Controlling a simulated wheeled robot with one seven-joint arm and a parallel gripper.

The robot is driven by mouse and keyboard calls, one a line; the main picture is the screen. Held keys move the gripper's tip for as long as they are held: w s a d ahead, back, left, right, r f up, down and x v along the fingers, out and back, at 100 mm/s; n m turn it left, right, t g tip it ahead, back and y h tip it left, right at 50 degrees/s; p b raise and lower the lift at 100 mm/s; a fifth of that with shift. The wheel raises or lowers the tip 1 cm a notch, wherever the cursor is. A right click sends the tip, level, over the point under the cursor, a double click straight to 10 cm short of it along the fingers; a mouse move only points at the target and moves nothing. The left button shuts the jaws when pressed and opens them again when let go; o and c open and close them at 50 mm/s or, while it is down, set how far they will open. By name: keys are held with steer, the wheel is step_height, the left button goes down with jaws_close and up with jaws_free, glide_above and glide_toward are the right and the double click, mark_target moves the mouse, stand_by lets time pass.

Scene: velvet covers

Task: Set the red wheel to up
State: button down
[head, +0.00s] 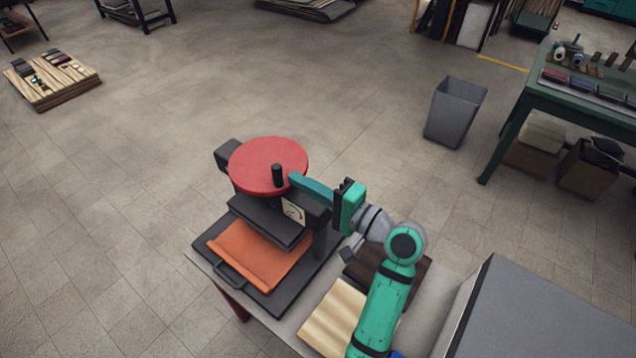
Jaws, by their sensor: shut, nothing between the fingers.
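The red wheel (262,160) lies flat on top of a dark press (268,221). A black upright knob (277,175) stands near the wheel's front right edge. My gripper (293,179) reaches in from the right with its fingers shut and empty. Its tips are right beside the knob; I cannot tell whether they touch it. An orange sheet (262,255) lies on the press's lower plate, under the upper plate.
The press stands on a table, with a pale wooden board (335,318) and a dark brown board (418,270) to its right. A grey box (545,315) is at the lower right. A grey bin (455,110) and green workbench (580,85) stand beyond.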

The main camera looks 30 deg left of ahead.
steer(key=shift+s+a, duration=0.2)
steer(key=shift+a, duration=0.1)
steer(key=shift+s, duration=0.1)
steer(key=shift+s+a, duration=0.45)
steer(key=shift+s, duration=0.15)
steer(key=shift+d, duration=0.1)
